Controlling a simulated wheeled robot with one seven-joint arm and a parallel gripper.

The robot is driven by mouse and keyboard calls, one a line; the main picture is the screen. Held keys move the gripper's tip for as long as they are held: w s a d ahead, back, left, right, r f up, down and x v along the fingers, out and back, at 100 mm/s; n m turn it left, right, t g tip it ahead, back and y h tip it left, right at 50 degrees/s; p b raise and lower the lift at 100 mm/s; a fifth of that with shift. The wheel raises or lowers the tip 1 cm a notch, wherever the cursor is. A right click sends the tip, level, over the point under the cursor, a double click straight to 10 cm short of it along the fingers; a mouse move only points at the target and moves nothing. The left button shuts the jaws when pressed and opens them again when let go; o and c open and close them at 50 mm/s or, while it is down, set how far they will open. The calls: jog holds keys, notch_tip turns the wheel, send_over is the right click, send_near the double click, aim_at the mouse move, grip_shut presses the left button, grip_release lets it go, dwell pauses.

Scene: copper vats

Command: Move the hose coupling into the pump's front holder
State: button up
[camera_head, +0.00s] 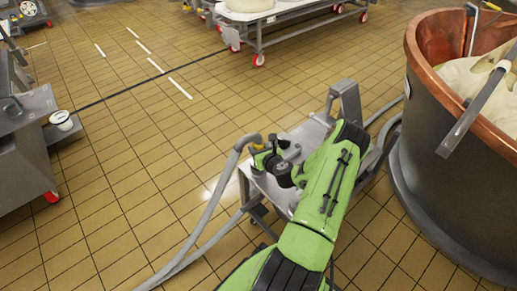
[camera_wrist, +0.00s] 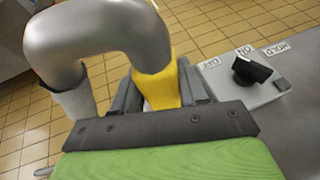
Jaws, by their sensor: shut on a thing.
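The grey hose (camera_head: 212,197) arches up from the coupling and runs down to the floor at the lower left. The pump (camera_head: 247,183) stands on a grey metal cart under my arm. I cannot make out the front holder; my arm and gripper cover much of the pump.
A switch box with a black knob (camera_wrist: 252,69) and OFF, ON and HOLD labels is right of the coupling. A copper-rimmed vat (camera_head: 428,150) stands close on the right. A grey machine (camera_head: 20,150) is at the left. Tiled floor between is mostly clear.

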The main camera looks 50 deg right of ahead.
jog(key=shift+f, duration=0.45)
dwell(0.4)
jog(key=o, duration=1.3)
jog(key=shift+c, duration=0.2)
jog(key=shift+f, duration=0.1)
jog(key=p+v, duration=0.3)
jog(key=v, duration=1.2)
jog(key=shift+s+a+r, duration=0.2)
jog(key=shift+s+a, duration=0.05)
jog(key=shift+s, duration=0.05)
